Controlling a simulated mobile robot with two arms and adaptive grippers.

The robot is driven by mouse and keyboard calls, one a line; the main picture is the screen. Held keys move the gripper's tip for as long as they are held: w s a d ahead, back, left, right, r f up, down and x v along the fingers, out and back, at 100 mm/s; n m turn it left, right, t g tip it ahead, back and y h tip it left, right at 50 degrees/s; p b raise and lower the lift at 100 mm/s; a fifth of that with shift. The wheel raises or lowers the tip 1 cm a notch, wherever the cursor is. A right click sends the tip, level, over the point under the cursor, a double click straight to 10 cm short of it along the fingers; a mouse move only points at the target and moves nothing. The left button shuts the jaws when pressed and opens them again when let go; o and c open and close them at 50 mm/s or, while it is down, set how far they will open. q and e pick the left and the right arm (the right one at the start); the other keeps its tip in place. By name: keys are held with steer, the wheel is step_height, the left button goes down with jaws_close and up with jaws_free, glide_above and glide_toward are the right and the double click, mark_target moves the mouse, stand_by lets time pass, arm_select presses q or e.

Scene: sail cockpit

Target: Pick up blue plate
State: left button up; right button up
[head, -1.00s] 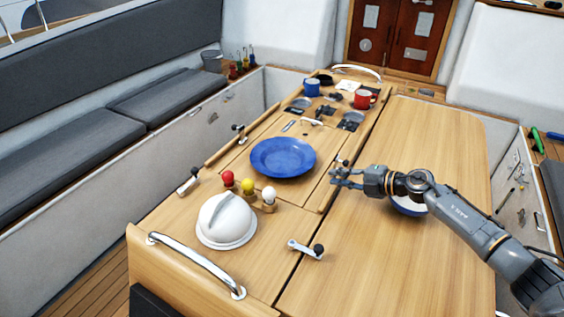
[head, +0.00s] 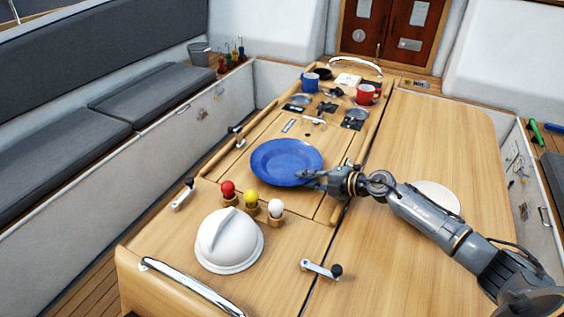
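The blue plate (head: 284,160) is a round, shallow dish in the middle of the wooden cockpit table. It looks flat on the table top. My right gripper (head: 311,178) is at the plate's right rim, with its fingertips overlapping the rim in the picture. I cannot tell whether the fingers are closed on the rim or only beside it. My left gripper is out of view.
Red, yellow and white knobs (head: 250,205) and a white dome (head: 229,240) stand in front of the plate. Blue (head: 310,83) and red mugs (head: 366,95) are behind it. A pale round plate (head: 446,190) lies partly behind my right arm. The right table leaf (head: 440,130) is mostly clear.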

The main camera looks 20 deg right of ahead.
steer(key=shift+s+r, duration=0.1)
steer(key=shift+s, duration=0.15)
steer(key=shift+s+d+r, duration=0.1)
steer(key=shift+s+r, duration=0.15)
steer(key=shift+s, duration=0.15)
jaws_close()
steer(key=shift+w+f, duration=0.1)
steer(key=shift+w, duration=0.1)
